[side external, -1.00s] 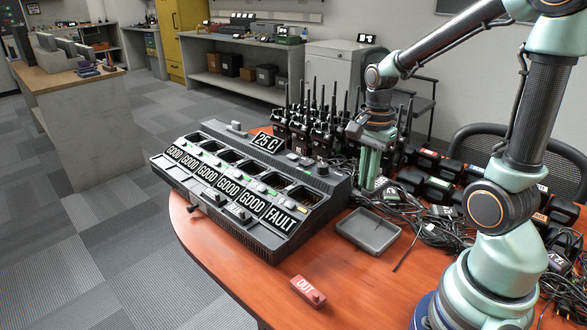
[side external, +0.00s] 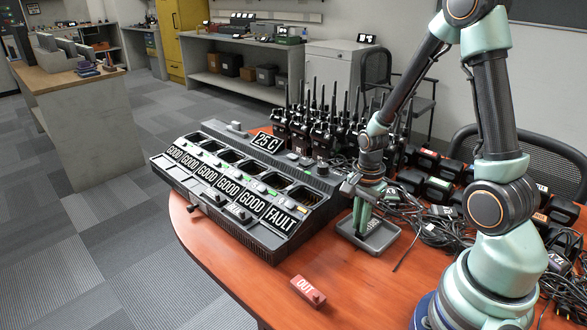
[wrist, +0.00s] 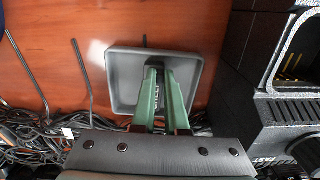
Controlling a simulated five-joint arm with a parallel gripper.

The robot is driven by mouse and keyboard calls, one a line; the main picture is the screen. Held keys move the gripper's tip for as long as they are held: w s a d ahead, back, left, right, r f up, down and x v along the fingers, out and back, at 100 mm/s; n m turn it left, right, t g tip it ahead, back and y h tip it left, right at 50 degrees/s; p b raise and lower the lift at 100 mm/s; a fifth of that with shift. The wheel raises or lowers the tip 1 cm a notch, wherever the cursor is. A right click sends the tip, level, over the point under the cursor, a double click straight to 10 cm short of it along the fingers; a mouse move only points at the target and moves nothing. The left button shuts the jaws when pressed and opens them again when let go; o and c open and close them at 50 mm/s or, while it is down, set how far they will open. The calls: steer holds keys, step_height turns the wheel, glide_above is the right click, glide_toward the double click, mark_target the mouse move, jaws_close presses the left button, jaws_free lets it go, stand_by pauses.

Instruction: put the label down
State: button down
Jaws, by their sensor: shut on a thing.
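My gripper (side external: 361,226) reaches down to the grey tray (side external: 397,237) on the wooden table. In the wrist view its green fingers (wrist: 160,74) are shut on a dark label (wrist: 160,90) with pale letters, partly hidden between them. The fingers and the label are over the inside of the tray (wrist: 114,75). I cannot tell whether the label touches the tray floor.
A black charger bank (side external: 282,245) with GOOD and FAULT plates stands left of the tray. A red OUT tag (side external: 308,291) lies in front. Radios (side external: 318,130) stand behind, and tangled cables (side external: 437,232) lie to the right.

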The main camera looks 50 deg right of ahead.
steer(key=shift+f, duration=0.15)
steer(key=c, duration=0.9)
jaws_free()
steer(key=shift+c, duration=0.2)
step_height(320, 180, up, 12)
steer(key=a+r+n+t, duration=0.5)
steer(key=a+r+n, duration=0.6)
steer(key=n, duration=0.8)
steer(key=shift+a+t, duration=0.15)
steer(key=shift+t, duration=0.15)
